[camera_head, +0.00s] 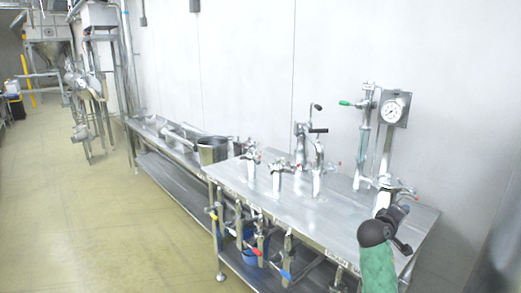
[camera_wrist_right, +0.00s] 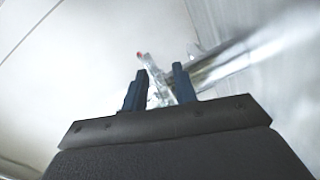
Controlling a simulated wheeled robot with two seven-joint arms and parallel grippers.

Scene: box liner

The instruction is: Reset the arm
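In the right wrist view my right gripper (camera_wrist_right: 160,82) shows two dark blue fingers standing apart with a clear gap. Nothing is held between them. A blurred metal fitting with a red tip (camera_wrist_right: 152,68) shows beyond the gap, apart from the fingers as far as I can tell.
A steel table (camera_head: 330,222) holds several taps, one tap (camera_head: 318,170) near its middle, and a gauge (camera_head: 394,109). A pot (camera_head: 212,151) sits further left. The floor (camera_head: 90,225) at left is clear.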

